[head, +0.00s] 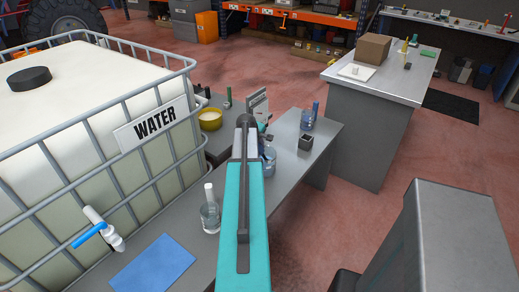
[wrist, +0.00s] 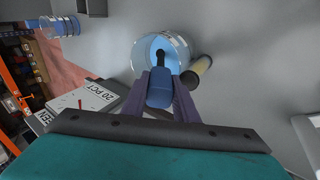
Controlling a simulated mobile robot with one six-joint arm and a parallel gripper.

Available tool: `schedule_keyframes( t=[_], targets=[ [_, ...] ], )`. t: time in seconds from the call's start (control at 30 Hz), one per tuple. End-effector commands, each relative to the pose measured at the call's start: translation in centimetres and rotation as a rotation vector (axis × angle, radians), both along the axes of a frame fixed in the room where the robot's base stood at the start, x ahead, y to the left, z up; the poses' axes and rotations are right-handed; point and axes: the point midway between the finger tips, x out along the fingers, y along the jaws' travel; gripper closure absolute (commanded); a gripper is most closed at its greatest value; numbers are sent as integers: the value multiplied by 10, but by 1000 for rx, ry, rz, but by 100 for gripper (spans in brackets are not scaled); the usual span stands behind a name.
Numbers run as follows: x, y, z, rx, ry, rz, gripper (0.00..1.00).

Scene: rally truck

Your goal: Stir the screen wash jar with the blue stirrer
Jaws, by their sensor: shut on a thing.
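My gripper (wrist: 161,82) is shut on the blue stirrer (wrist: 160,92), gripping its blue handle. The stirrer's dark lower end points down into the round mouth of a clear jar of blue liquid (wrist: 146,52), and looks to be inside it. I cannot tell how deep it reaches or whether it touches the wall. This jar also shows in the head view (head: 270,160), partly behind my teal arm, on the grey bench. My gripper is mostly hidden there by the arm.
Another blue jar (head: 307,120) and a dark open box (head: 305,143) stand farther along the bench. A clear flask (head: 210,214), blue mat (head: 152,264) and WATER tank (head: 90,75) are at left.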

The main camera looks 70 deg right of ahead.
Motion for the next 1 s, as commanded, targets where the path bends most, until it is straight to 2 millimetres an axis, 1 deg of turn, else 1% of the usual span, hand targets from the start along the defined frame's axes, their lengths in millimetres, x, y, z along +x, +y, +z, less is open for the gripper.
schedule_keyframes(
  t=[0.47,1.0],
  targets=[
    [0,1,3,0,0,0,96],
    [2,7,30,0,0,0,96]
  ],
)
